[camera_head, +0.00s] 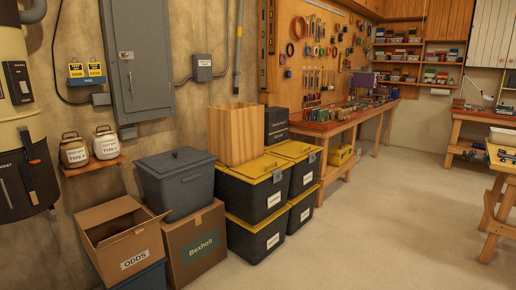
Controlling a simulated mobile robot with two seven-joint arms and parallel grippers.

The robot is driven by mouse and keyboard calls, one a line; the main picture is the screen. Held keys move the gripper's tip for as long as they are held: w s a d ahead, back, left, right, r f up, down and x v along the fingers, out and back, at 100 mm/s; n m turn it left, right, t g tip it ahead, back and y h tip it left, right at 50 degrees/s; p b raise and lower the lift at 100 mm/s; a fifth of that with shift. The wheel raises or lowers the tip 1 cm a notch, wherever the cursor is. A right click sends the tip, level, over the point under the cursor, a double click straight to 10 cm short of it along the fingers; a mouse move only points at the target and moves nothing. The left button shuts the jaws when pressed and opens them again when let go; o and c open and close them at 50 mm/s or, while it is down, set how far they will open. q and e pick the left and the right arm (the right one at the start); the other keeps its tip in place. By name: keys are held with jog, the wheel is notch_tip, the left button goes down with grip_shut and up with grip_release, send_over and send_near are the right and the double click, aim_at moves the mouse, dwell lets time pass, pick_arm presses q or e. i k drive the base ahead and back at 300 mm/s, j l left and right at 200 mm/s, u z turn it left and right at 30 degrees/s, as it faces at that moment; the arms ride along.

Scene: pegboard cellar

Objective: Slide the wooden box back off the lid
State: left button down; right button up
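The wooden box (237,134) is a tall, pale, upright box with vertical grain. It stands towards the back of the yellow lid (254,168) on a black storage bin (250,199). Part of its base seems to rest on the lid, but its far lower edge is hidden, so I cannot tell how much is supported. A second black bin with a yellow lid (297,150) stands to its right. Neither of my grippers shows in the head view.
A grey lidded tub (180,190) stands left of the bins on a cardboard box (196,247). An open carton (119,236) marked ODDS is further left. A black box (277,125) is behind. The floor (385,225) at right is clear.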

aim_at(235, 131)
jog(key=i+l+z, duration=0.15)
jog(key=i, duration=0.6)
jog(key=i+z, duration=0.15)
jog(key=i, duration=0.6)
jog(key=i+z, duration=0.15)
jog(key=i, duration=0.6)
jog(key=i+j+z, duration=0.15)
jog(key=i, duration=0.6)
